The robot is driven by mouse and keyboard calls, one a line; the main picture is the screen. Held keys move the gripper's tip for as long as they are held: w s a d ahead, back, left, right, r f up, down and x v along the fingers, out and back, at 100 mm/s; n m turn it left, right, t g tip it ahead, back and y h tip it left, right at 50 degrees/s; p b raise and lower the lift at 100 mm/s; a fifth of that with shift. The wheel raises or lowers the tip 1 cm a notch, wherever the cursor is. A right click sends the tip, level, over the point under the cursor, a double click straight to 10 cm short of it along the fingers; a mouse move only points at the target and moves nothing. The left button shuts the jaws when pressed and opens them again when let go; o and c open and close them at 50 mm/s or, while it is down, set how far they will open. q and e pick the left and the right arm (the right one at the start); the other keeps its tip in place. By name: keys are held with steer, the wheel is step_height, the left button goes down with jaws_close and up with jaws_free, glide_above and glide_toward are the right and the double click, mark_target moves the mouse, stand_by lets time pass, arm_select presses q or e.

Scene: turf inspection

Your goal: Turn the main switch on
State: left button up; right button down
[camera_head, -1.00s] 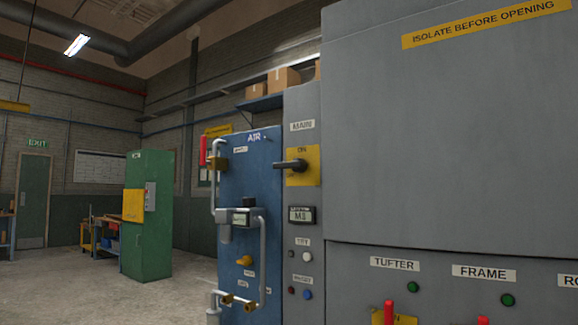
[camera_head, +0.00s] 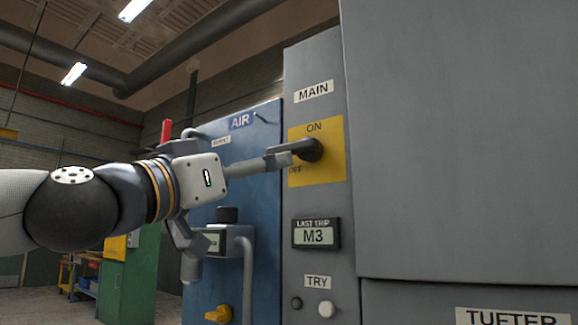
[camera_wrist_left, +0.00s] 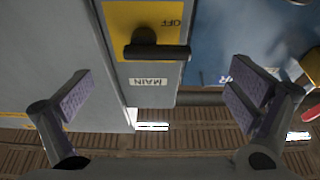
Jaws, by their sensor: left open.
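The main switch is a black handle (camera_head: 309,150) on a yellow plate (camera_head: 331,173) marked ON at the top and OFF at the left, under a MAIN label. The handle lies level, its free end pointing left towards OFF. My left gripper (camera_head: 236,214) is open in front of the panel; its upper finger overlaps the handle's end in the head view. In the left wrist view, which is upside down, the handle (camera_wrist_left: 157,52) lies ahead of and between the spread fingers of the left gripper (camera_wrist_left: 163,98), with no contact visible. My right gripper is out of view.
The blue AIR cabinet (camera_head: 262,203) with a pipe and a red handle (camera_head: 166,132) stands left of the grey panel, close behind my left gripper. A trip display (camera_head: 316,234) and TRY button (camera_head: 326,309) sit below the switch. A green cabinet (camera_head: 130,285) stands farther back.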

mark_target(287, 144)
arm_select(q)
steer(key=x, duration=0.4)
steer(key=r+p+x, duration=0.1)
steer(key=x, duration=0.2)
steer(key=s+r+x, duration=0.1)
steer(key=x, duration=0.3)
steer(key=shift+w+d+r, duration=0.1)
steer(key=shift+w+r, duration=0.2)
steer(key=shift+w, duration=0.05)
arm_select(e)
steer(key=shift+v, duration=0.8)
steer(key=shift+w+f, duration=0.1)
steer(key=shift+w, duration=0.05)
